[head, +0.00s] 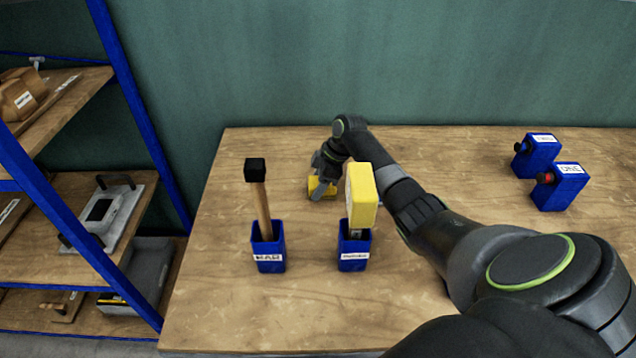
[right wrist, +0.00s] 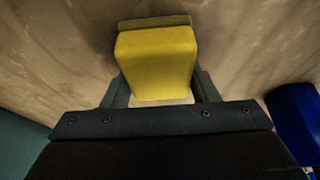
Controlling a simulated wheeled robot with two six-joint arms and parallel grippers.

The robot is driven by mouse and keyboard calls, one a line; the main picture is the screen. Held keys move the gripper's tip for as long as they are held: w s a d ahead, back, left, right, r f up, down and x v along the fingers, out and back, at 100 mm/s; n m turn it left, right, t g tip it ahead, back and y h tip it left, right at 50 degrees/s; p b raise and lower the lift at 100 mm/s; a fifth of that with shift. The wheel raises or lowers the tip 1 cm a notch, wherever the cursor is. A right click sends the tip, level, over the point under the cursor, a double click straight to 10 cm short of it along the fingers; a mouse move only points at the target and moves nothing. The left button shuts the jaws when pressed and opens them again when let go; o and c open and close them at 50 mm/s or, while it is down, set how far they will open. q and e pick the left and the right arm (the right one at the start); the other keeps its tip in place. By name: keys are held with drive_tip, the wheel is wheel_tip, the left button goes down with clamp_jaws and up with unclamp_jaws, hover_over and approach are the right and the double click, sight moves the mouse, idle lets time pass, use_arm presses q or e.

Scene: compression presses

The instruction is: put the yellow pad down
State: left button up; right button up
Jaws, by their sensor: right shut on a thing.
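The yellow pad (head: 322,188) is low over the far left part of the wooden table, at or very near its surface; I cannot tell whether it touches. My right gripper (head: 325,180) is shut on it, and the arm partly hides it in the head view. In the right wrist view the yellow pad (right wrist: 155,62) sits between the two fingers of my right gripper (right wrist: 157,92), with a duller strip along its far edge. My left gripper is not in view.
In front of the pad stand two blue holders, one (head: 268,250) with a black-topped wooden handle, one (head: 354,250) with a yellow-headed tool (head: 361,195). Two blue boxes (head: 560,186) with buttons stand at the right. A blue-framed shelf (head: 125,150) is left. The table's (head: 230,190) left part is clear.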

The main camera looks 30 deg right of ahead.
drive_tip(key=o, duration=0.9)
drive_tip(key=shift+f, duration=0.1)
drive_tip(key=shift+r, duration=0.2)
drive_tip(key=shift+d+r, duration=0.15)
drive_tip(key=shift+r, duration=0.15)
drive_tip(key=b+v, duration=0.2)
drive_tip(key=v, duration=0.9)
drive_tip(key=shift+s+r, duration=0.1)
drive_tip(key=shift+r, duration=0.05)
